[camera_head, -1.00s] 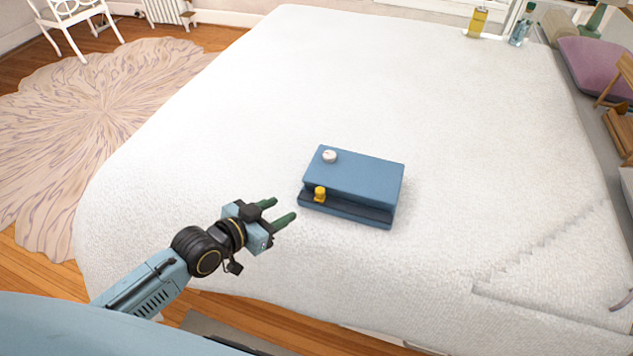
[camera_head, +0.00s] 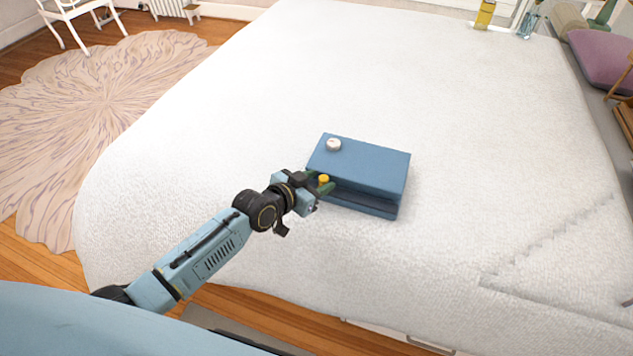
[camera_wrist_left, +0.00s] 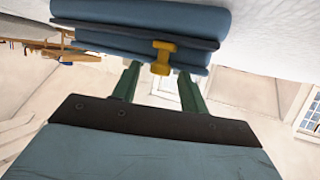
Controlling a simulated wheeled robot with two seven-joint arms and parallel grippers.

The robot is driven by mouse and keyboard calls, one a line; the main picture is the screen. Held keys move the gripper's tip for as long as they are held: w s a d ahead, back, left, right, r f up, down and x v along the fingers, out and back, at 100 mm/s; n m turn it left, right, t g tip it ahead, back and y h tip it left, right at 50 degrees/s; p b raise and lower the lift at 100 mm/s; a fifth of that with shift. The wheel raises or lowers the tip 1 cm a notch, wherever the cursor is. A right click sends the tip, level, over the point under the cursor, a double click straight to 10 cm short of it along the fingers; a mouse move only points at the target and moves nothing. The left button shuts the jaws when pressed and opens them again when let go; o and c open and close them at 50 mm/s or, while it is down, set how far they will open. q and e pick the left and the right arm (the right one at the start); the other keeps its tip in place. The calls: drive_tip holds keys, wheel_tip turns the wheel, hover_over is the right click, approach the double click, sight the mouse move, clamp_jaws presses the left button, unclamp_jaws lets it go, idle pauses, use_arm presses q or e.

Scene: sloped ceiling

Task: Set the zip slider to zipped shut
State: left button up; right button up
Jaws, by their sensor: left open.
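The blue box (camera_head: 361,167) lies on the white bed, with a dark slot along its near side. The yellow zip slider (camera_head: 324,179) sits at the left end of that slot. My left gripper (camera_head: 323,184) is at the slider, its green fingers open on either side of it. My right gripper is not in view.
A round white knob (camera_head: 333,145) sits on the box's top at the far left corner. The white bed (camera_head: 230,120) around the box is clear. Bottles (camera_head: 485,15) stand beyond the far right edge, and a purple cushion (camera_head: 600,60) lies at the right.

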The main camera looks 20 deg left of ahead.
use_arm(q)
drive_tip(key=c, duration=0.9)
clamp_jaws()
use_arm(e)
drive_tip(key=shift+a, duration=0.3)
